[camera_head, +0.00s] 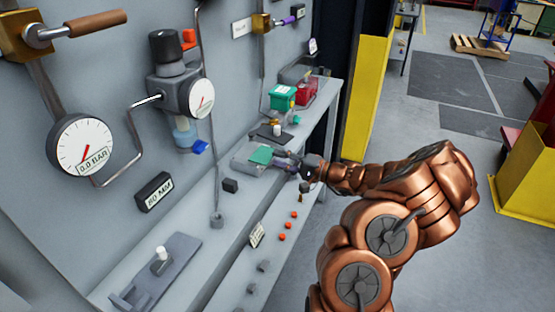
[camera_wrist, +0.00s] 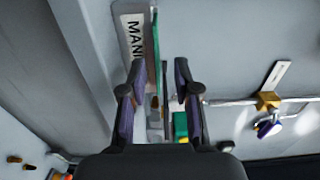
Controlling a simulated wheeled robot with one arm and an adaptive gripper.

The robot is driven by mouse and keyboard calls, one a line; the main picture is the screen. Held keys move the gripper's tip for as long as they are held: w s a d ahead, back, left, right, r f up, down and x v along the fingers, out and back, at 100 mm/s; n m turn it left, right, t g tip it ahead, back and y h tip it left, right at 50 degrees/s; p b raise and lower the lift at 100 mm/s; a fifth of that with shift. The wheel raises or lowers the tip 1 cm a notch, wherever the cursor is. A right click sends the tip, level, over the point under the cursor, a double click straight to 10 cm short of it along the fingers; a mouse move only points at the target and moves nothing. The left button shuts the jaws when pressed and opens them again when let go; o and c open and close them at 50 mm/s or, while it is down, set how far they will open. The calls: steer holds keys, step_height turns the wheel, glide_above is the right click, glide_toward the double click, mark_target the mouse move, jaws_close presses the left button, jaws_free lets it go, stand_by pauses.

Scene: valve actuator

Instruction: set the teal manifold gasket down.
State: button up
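The teal manifold gasket (camera_head: 261,155) shows as a flat teal plate over a grey stand (camera_head: 243,163) on the bench. In the wrist view the gasket (camera_wrist: 156,45) is a thin edge-on strip between my two fingers. My gripper (camera_head: 278,162) reaches in from the right at the gasket. In the wrist view my gripper (camera_wrist: 160,72) is open, with a clear gap between the right finger and the gasket and a small gap on the left. I cannot tell whether the gasket fully rests on the stand.
A label starting "MANI" (camera_wrist: 134,38) is beside the gasket. A green box (camera_head: 282,97) and a red box (camera_head: 306,91) stand farther along the bench. A small black block (camera_head: 230,185) is nearer. Gauges (camera_head: 82,145) and pipes are on the wall at left.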

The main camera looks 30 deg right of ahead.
steer(key=b+v, duration=0.2)
steer(key=v, duration=0.9)
steer(key=a+r+n+g+y, duration=0.1)
steer(key=a+n+g, duration=0.1)
steer(key=a, duration=0.6)
steer(key=a+r+n+g+y, duration=0.1)
steer(key=a+g, duration=0.3)
steer(key=a, duration=0.4)
steer(key=a+r+n+g+y, duration=0.2)
steer(key=a+r+n+g, duration=0.1)
steer(key=a, duration=0.5)
steer(key=shift+s+r+n+g, duration=0.15)
steer(key=shift+s+n+g, duration=0.25)
steer(key=shift+n, duration=0.2)
steer(key=s+a+g, duration=0.1)
steer(key=a, duration=0.1)
steer(key=s+a+n+g, duration=0.1)
steer(key=a, duration=0.1)
steer(key=s+a+n+g+h, duration=0.1)
steer(key=s+a, duration=0.1)
steer(key=shift+a, duration=0.3)
steer(key=s+a+f+n+g+h, duration=0.2)
steer(key=s+a+g+h, duration=0.35)
steer(key=s, duration=0.65)
steer(key=s+d+f+t+h, duration=0.1)
steer(key=s+d+h, duration=0.4)
steer(key=s, duration=0.5)
steer(key=shift+s+d+n+h, duration=0.3)
steer(key=shift+d+h, duration=0.1)
steer(key=shift+h, duration=0.45)
